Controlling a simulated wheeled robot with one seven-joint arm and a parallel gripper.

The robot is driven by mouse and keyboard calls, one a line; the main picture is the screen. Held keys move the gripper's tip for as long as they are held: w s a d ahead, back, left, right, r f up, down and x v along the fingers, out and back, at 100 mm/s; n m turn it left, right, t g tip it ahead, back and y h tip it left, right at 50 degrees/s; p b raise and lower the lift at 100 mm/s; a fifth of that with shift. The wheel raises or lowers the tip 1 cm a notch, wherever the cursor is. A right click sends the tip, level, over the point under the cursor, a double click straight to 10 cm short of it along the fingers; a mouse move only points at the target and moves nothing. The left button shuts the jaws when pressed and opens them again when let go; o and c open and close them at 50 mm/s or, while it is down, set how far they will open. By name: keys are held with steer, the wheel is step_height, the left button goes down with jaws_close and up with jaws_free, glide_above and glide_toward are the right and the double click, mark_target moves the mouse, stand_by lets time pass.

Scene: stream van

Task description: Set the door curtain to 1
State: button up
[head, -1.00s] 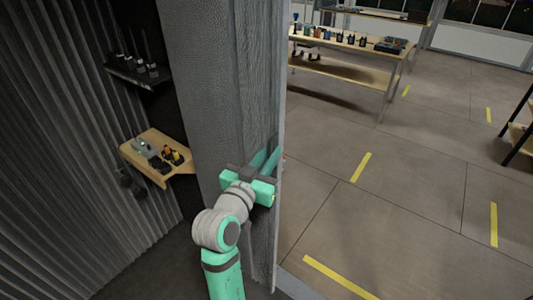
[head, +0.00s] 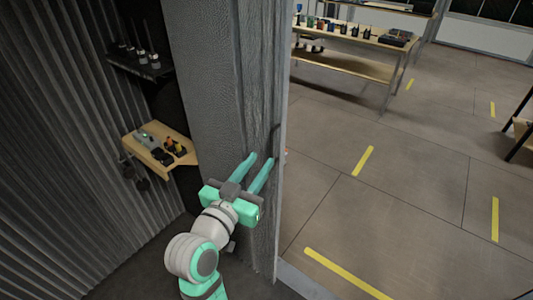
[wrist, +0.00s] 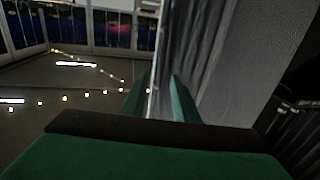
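The grey door curtain (head: 215,95) hangs tall in the middle of the head view, beside the open doorway. Its edge strip (head: 282,110) borders the bright floor outside. My gripper (head: 260,165) is in front of the curtain near that edge, with its two green fingers apart. In the wrist view the curtain (wrist: 250,50) fills the right side. Its pale edge shows in the gap of my gripper (wrist: 160,98), between the two fingertips. I cannot tell whether either finger touches the cloth. No number or scale for the curtain is visible.
A small wooden shelf (head: 148,152) with devices and a dark shelf (head: 137,66) with antenna-like rods are on the left. Outside, a workbench (head: 350,64) stands far back. The floor (head: 390,170) beyond the doorway is mostly clear, with yellow markings.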

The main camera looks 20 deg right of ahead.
steer(key=shift+v, duration=1.35)
steer(key=s+a+f+n+t+y, duration=0.1)
steer(key=s+a+f+n+y, duration=0.2)
steer(key=f, duration=0.5)
steer(key=s+a+f+n+t+y, duration=0.2)
steer(key=s+a+f+n+y, duration=0.15)
steer(key=f, duration=0.45)
steer(key=s+a+f+n+t+y, duration=0.1)
steer(key=s+a+f+n+y, duration=0.2)
steer(key=f, duration=0.5)
steer(key=s+a+f+y, duration=0.2)
steer(key=s, duration=0.9)
steer(key=s+a+f+y, duration=0.1)
steer(key=s+a+f, duration=0.1)
steer(key=s, duration=1)
steer(key=shift+s+a+f+g+y, duration=0.25)
steer(key=shift+a+g+y, duration=0.15)
steer(key=shift+a, duration=0.1)
steer(key=shift+w, duration=0.15)
